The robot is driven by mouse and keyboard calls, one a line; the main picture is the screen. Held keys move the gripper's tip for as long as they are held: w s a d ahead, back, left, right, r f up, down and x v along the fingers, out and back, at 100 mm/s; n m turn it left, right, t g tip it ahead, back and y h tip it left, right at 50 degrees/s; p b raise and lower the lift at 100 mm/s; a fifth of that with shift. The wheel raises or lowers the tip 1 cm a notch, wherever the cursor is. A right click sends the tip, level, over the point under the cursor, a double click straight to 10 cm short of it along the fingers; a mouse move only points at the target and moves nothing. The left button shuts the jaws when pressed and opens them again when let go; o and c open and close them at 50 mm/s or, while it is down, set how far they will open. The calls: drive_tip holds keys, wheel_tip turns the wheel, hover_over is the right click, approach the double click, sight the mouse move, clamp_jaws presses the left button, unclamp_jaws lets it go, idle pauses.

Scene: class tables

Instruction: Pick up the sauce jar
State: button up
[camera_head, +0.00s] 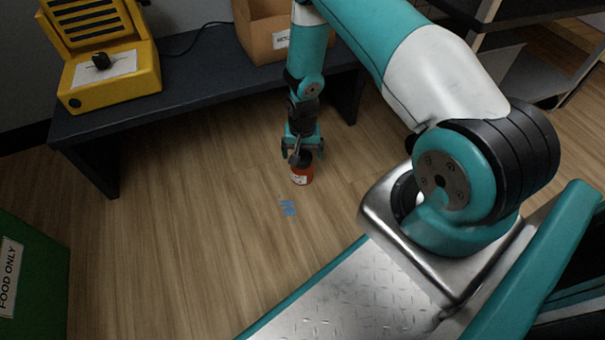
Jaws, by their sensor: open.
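The sauce jar (301,176) is small and red-orange with a pale label and a dark top. It stands on the wooden floor near the middle of the head view, in front of the dark table. My gripper (302,156) points down right at the jar's top, with its fingers spread to the two sides. The gripper is open. The jar's upper part is partly hidden by the gripper, and I cannot tell whether the fingers touch it.
A dark low table (205,88) stands behind, bearing a yellow machine (112,75) and a cardboard box (262,32). A green bin (35,285) is at the lower left. Blue marks (288,208) lie on the floor. The floor left of the jar is clear. Shelves are at the upper right.

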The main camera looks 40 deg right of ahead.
wheel_tip(320, 180, down, 2)
drive_tip(key=shift+f+b, duration=0.2)
drive_tip(key=shift+b, duration=0.2)
drive_tip(key=shift+r, duration=0.1)
drive_tip(key=c, duration=1.7)
drive_tip(key=shift+r, duration=0.1)
clamp_jaws()
